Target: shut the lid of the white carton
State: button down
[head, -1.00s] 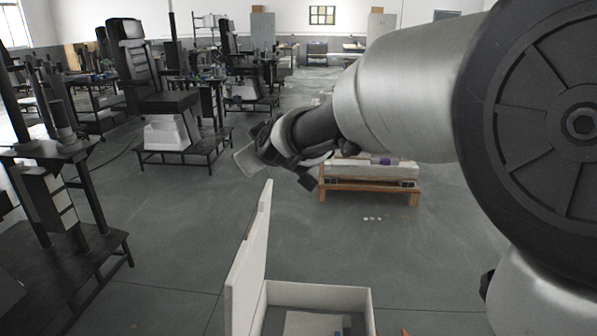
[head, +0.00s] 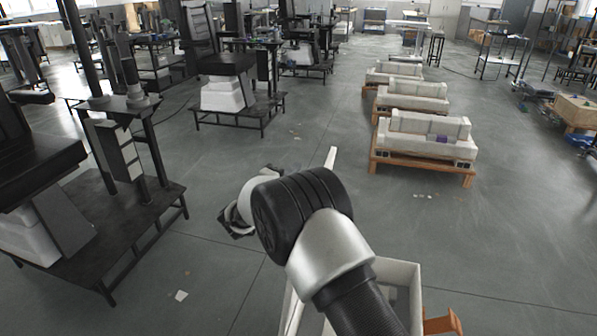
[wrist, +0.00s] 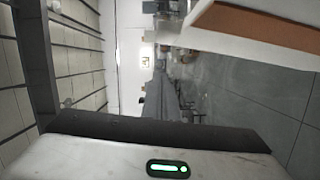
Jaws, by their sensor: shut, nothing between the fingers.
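The white carton (head: 405,268) stands low in the head view, partly hidden behind my arm. Its lid (head: 331,158) stands up along the carton's left side, open. Only the lid's top corner and a strip at the lower left show past my arm. My gripper (head: 234,224) is left of the lid, on its outer side, pointing left and down. It is shut and empty, and its tips are partly hidden by my wrist. I cannot tell whether it touches the lid. In the wrist view, a dark edge of my gripper (wrist: 155,130) spans the bottom.
An orange wooden piece (head: 443,322) is right of the carton. Pallets with white blocks (head: 425,135) stand further back right. A black workstation platform (head: 85,230) stands at left. A pale-edged brown panel (wrist: 265,30) fills the wrist view's upper right.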

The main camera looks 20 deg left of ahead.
jog(key=w+d+b, duration=0.1)
jog(key=w+d, duration=0.4)
jog(key=w, duration=0.2)
jog(key=shift+d+f, duration=0.2)
jog(key=shift+f, duration=0.2)
jog(key=shift+w, duration=0.1)
